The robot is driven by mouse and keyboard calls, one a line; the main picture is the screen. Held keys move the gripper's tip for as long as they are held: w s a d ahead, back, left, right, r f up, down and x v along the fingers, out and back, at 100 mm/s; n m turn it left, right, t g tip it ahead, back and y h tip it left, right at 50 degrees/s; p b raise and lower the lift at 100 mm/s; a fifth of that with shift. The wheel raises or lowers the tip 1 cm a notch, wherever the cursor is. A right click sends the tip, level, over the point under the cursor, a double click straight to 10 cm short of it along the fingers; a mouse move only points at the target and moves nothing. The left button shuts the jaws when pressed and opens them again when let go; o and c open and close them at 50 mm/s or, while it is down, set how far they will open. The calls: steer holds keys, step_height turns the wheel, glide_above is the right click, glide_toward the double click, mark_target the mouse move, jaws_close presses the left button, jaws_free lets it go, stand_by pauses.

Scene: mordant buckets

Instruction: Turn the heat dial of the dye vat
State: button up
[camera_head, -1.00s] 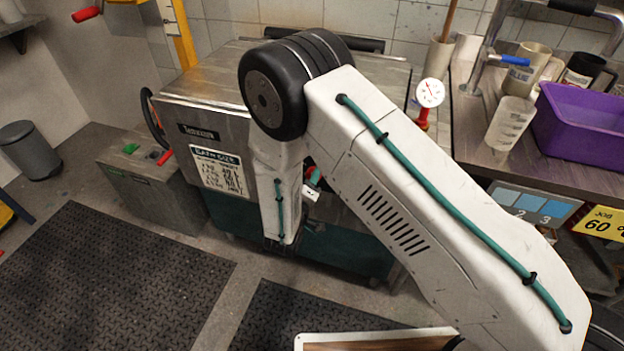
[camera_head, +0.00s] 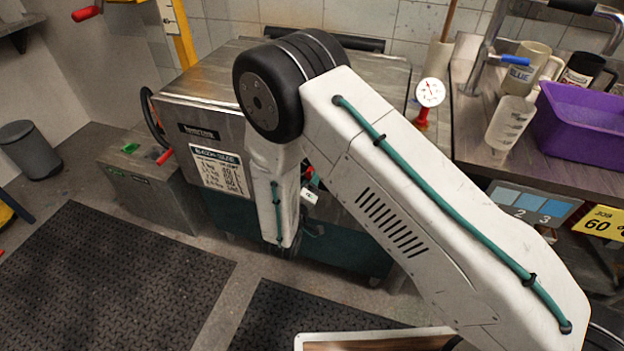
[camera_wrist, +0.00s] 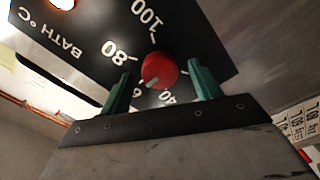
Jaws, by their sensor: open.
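The red heat dial (camera_wrist: 160,70) sits on a dark panel (camera_wrist: 90,45) marked "BATH °C", with 100, 80, 40 and a partly hidden number around it. Its pale pointer mark faces lower left, toward the partly hidden number. My gripper (camera_wrist: 159,67) is open, with one teal finger on each side of the dial; I cannot tell whether they touch it. In the head view the steel dye vat (camera_head: 215,85) stands behind my arm, which hides most of its front, the dial and my gripper.
A glowing lamp (camera_wrist: 62,3) is at the panel's edge. A bench at the right holds a purple tub (camera_head: 585,125), a clear beaker (camera_head: 509,122) and mugs. A round gauge (camera_head: 430,92) stands beside the vat. Dark mats (camera_head: 100,280) cover open floor at the left.

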steer(key=v, duration=0.7)
stand_by(0.4)
